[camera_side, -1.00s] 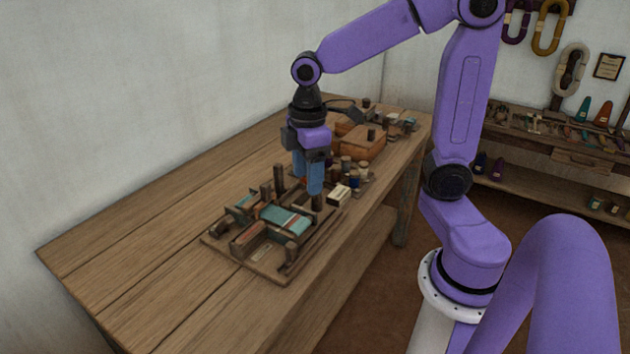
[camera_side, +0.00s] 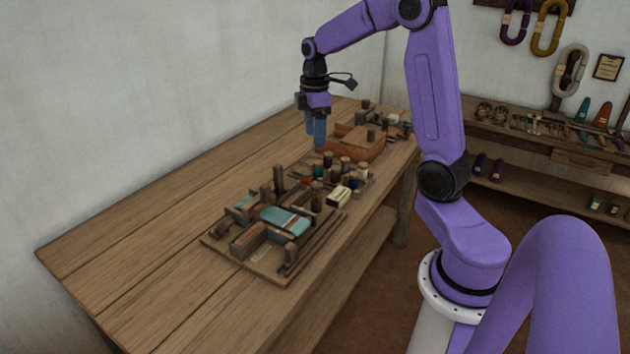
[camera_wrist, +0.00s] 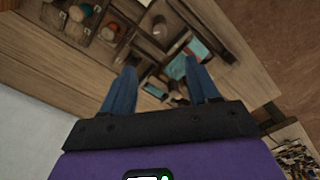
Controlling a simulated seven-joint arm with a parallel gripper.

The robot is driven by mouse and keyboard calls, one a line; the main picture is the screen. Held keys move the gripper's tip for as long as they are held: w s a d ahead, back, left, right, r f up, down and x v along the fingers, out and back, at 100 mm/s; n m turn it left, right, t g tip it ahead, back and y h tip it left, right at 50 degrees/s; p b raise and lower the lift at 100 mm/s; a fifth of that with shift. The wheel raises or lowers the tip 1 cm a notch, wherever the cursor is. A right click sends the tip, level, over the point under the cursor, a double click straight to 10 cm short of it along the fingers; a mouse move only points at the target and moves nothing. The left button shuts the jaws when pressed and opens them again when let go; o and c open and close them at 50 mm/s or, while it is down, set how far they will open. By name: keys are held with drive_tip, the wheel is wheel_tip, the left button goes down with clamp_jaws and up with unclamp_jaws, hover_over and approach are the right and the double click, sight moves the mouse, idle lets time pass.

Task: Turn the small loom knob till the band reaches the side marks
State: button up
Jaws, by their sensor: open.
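A wooden loom frame (camera_side: 262,262) with a teal band (camera_side: 285,219) and upright posts sits on the near part of the bench. A second, smaller-looking assembly (camera_side: 396,121) with posts and a bit of teal stands at the far end, partly hidden. I cannot single out the knob for certain. My gripper (camera_side: 317,146) is open and empty, above the bench beside an orange-brown wooden box (camera_side: 357,143), away from the near loom. In the wrist view, my two blue fingers (camera_wrist: 162,70) are apart, and a teal strip (camera_wrist: 196,48) shows beyond them.
Several thread spools (camera_side: 333,168) and a small pale block (camera_side: 339,196) stand between the near loom and the box. The bench's left side (camera_side: 150,230) is bare. A wall bounds it behind.

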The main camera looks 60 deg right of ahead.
sight(315, 184)
wheel_tip(315, 184, down, 15)
drive_tip(key=shift+f, duration=0.1)
idle(0.4)
drive_tip(key=c, duration=1)
drive_tip(key=shift+c, duration=0.2)
drive_tip(key=shift+m, duration=0.3)
drive_tip(key=m, duration=0.3)
drive_tip(key=shift+m, duration=0.3)
drive_tip(key=shift+d+m, duration=0.1)
drive_tip(key=shift+m, duration=2)
